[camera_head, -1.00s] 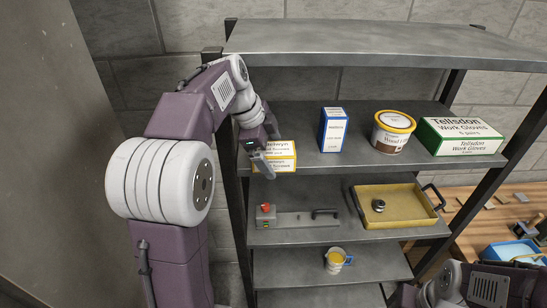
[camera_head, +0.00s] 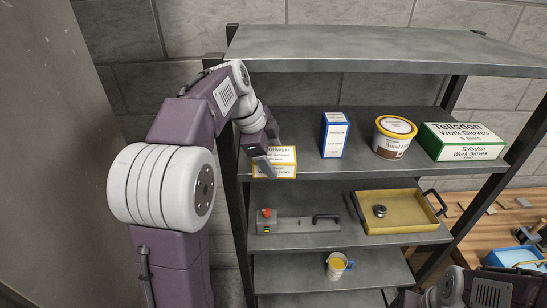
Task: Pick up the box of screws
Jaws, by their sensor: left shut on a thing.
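The box of screws (camera_head: 284,163) is a small white and yellow carton at the left end of the second shelf (camera_head: 340,169). My left gripper (camera_head: 262,156) is at the box's left side and shut on it, covering part of the left of its front. Whether the box still touches the shelf is hard to tell. My right arm (camera_head: 470,290) shows at the bottom right edge; its fingertips are out of view.
A blue and white box (camera_head: 334,135), a tub of wood filler (camera_head: 394,137) and a work gloves box (camera_head: 461,142) stand further right on that shelf. Below are a yellow tray (camera_head: 400,222), a grey tool (camera_head: 295,224) and a mug (camera_head: 337,265). The top shelf (camera_head: 380,48) hangs above.

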